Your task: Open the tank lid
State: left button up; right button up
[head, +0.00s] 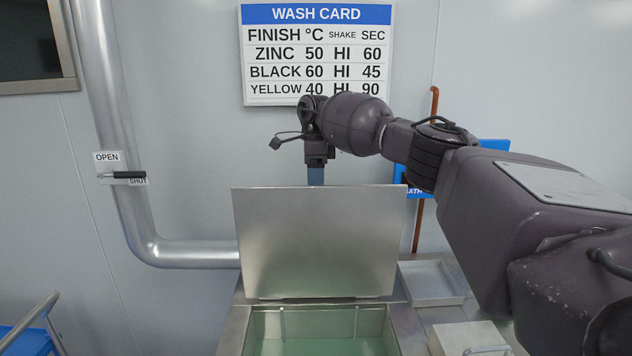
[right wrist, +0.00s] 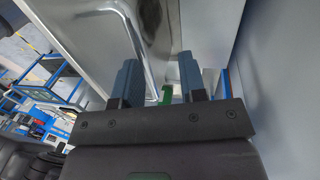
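The tank lid (head: 318,240) stands raised, close to upright, at the back of the tank (head: 250,332). The tank's opening shows below it, with pale green liquid inside. My right arm comes in from the right, and my right gripper (head: 316,176) points down at the lid's top edge; its fingertips are hidden behind the lid. In the right wrist view my right gripper (right wrist: 160,85) has its two fingers well apart. I cannot tell whether a finger touches the lid. My left gripper is not in view.
A wash card (head: 316,55) hangs on the wall behind. A large pipe (head: 135,200) with a black-handled lever (head: 128,175) runs at left. A shallow tray (head: 430,283) and a box with a handle (head: 470,338) sit right of the tank. A blue cart (head: 28,335) stands lower left.

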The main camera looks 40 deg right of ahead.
notch_tip(320, 180, up, 11)
jog(key=shift+w+d+f, duration=0.15)
jog(key=shift+w+d, duration=0.05)
jog(key=shift+d, duration=0.2)
dwell(0.4)
